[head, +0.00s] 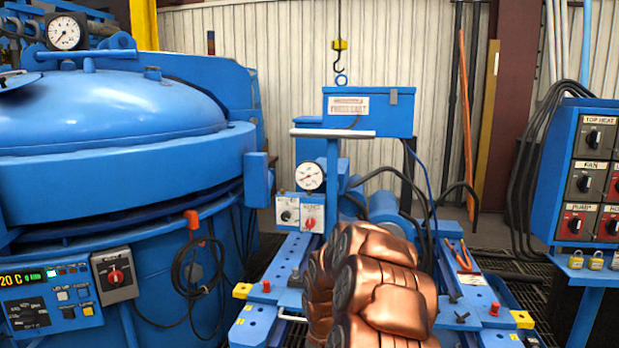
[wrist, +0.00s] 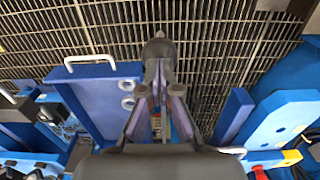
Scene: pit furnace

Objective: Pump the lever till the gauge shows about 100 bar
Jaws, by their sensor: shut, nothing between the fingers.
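The pressure gauge (head: 310,176) is a round white dial on the front of the blue pump cart (head: 368,116). Its needle is too small to read as a bar value. A second dial (head: 66,32) stands on the furnace lid. I cannot surely pick out the pump lever; a pale horizontal bar (head: 333,133) crosses above the cart gauge. My copper-coloured arm covers the cart's middle and hides my gripper in the head view. In the wrist view my gripper (wrist: 158,68) is shut and empty, its fingers together over the floor grating.
The blue furnace (head: 110,110) fills the left. A control cabinet (head: 590,170) stands at the right. A crane hook (head: 340,60) hangs behind the cart. Hoses loop right of my arm. A white handle (wrist: 100,62) on a blue part is left of my fingers.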

